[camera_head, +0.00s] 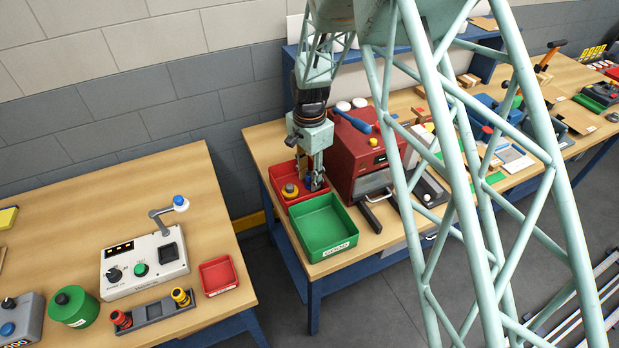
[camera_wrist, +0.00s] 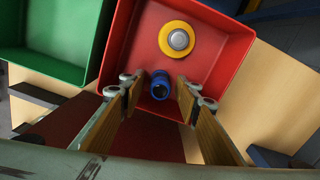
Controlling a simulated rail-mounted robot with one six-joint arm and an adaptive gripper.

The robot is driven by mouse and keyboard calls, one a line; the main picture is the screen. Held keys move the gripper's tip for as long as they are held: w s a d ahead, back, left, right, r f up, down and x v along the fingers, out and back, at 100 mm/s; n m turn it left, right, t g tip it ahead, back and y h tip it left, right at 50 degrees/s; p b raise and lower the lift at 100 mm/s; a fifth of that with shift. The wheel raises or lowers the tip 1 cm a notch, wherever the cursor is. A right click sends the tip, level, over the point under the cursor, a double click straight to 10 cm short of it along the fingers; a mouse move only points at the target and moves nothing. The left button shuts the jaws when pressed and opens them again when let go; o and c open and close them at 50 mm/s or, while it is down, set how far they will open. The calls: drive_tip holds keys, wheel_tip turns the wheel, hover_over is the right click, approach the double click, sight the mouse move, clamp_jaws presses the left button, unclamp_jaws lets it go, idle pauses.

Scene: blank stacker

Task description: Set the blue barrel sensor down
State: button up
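The blue barrel sensor (camera_wrist: 160,86) is in the red tray, near the tray wall closest to my wrist. It sits between the two fingers of my gripper (camera_wrist: 158,92), with a visible gap on each side. My gripper is open and reaches down into the tray. In the head view my gripper (camera_head: 310,180) is over the right part of the red tray (camera_head: 276,172), where the fingers mostly hide the sensor. Its red tray also fills the middle of the wrist view (camera_wrist: 225,75).
A yellow ringed piece with a grey top (camera_wrist: 178,39) lies in the same tray. A green tray (camera_head: 322,227) stands in front, and a red machine (camera_head: 357,150) stands close on the right. A wall is behind. The left table (camera_head: 60,215) holds a control box (camera_head: 143,266).

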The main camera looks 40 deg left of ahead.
sight(310, 174)
wheel_tip(310, 174, up, 12)
idle(0.7)
idle(0.5)
idle(0.4)
